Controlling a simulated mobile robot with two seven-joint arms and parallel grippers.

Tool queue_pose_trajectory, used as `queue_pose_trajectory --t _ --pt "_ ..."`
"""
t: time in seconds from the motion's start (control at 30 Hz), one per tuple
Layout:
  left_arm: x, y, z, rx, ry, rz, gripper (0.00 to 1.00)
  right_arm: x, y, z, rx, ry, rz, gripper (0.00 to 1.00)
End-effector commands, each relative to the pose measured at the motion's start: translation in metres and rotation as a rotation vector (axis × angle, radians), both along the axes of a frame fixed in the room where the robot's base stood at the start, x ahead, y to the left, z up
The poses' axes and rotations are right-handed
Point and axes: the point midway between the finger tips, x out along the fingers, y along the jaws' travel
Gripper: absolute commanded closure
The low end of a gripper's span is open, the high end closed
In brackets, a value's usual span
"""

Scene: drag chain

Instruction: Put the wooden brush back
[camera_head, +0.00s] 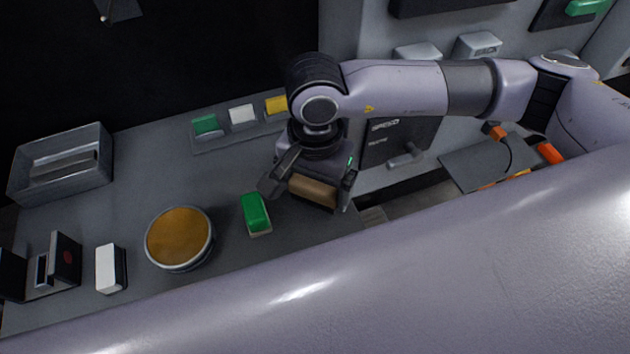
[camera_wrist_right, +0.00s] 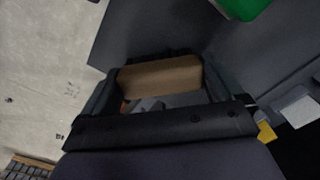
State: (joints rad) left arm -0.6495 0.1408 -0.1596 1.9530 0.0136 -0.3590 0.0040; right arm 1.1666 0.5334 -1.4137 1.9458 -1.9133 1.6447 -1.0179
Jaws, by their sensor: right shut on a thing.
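The wooden brush (camera_head: 314,191) is a brown block held between the fingers of my right gripper (camera_head: 312,188). It is near the right end of the grey table (camera_head: 150,205). In the right wrist view the brown block (camera_wrist_right: 160,78) sits between the two dark fingers of the right gripper (camera_wrist_right: 158,90). The gripper is shut on it. Its bristle side is hidden. My left gripper does not show in the head view; a large pale arm link of mine crosses the lower right.
A green-topped brush (camera_head: 256,213) stands just left of the gripper. A round tin (camera_head: 180,238) with orange content and a white block (camera_head: 111,269) are further left. A holder (camera_head: 196,142) with green, white and yellow blocks lies behind. A metal tray (camera_head: 62,163) is far left.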

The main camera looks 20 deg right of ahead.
Motion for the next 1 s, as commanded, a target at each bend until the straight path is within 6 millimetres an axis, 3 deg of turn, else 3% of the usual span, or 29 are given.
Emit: queue_pose_trajectory --t 0.07,0.1,0.5,1.0 --pt "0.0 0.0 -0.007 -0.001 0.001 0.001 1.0 0.0 0.0 -0.005 0.0 0.0 0.0 0.34" --pt "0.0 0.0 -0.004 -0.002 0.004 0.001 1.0 0.0 0.0 -0.003 0.0 0.0 0.0 0.0" --pt "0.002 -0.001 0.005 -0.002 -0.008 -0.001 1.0 0.001 0.0 0.008 0.002 -0.003 0.0 0.0" --pt "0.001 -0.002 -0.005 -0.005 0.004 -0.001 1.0 0.001 0.001 0.107 0.002 -0.003 0.001 0.0"
